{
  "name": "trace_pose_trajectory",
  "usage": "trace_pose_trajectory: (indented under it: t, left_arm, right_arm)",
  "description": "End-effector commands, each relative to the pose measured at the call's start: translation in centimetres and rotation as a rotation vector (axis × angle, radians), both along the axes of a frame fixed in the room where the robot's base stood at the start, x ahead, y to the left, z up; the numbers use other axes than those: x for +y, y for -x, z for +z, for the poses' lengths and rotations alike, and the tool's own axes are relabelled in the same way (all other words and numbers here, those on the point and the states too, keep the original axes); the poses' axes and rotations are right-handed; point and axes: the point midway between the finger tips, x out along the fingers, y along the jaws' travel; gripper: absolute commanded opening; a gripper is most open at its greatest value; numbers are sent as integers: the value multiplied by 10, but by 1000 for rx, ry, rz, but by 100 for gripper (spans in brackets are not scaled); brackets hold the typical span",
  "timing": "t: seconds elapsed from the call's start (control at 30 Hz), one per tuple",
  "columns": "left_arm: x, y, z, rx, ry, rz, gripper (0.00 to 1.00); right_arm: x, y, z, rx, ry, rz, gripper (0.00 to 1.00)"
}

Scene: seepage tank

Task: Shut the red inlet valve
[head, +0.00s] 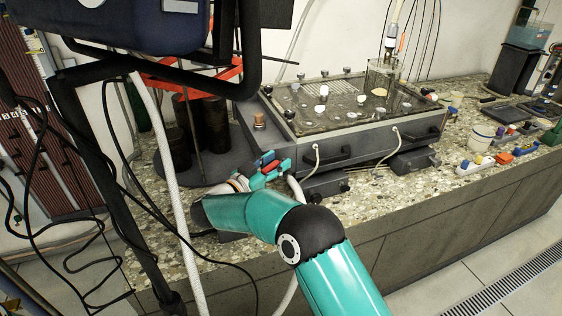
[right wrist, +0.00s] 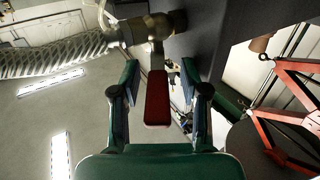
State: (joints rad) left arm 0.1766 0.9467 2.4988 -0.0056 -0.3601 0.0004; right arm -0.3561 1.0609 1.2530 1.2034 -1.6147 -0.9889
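The red inlet valve shows in the right wrist view as a flat red lever (right wrist: 158,98) on a metal stem below a metal pipe fitting (right wrist: 150,28). My right gripper (right wrist: 158,100) is open, with one finger on each side of the lever and a visible gap on both sides. In the head view my right gripper (head: 268,168) is at the left front corner of the grey tank (head: 375,135), and a bit of the red lever (head: 270,166) shows between its fingers. My left gripper is not in view.
A ribbed clear hose (right wrist: 50,57) runs to the fitting. Dark cylinders (head: 212,125) under a red frame (head: 190,72) stand left of the tank. A pale hose (head: 170,180) and black cables hang at the left. Small containers (head: 483,137) stand at the right of the speckled counter (head: 440,185).

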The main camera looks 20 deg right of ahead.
Motion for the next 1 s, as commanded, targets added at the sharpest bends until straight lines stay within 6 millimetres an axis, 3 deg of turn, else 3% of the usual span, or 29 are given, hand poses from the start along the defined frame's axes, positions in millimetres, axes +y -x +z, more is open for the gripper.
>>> trace_pose_trajectory:
  t: [0.27,0.8,1.0]
  left_arm:
    - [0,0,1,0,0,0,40]
    - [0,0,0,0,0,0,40]
    - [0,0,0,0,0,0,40]
  right_arm:
    - [6,4,-1,2,-1,0,45]
    - [87,53,-2,1,0,0,45]
    - [100,61,-2,1,0,-1,45]
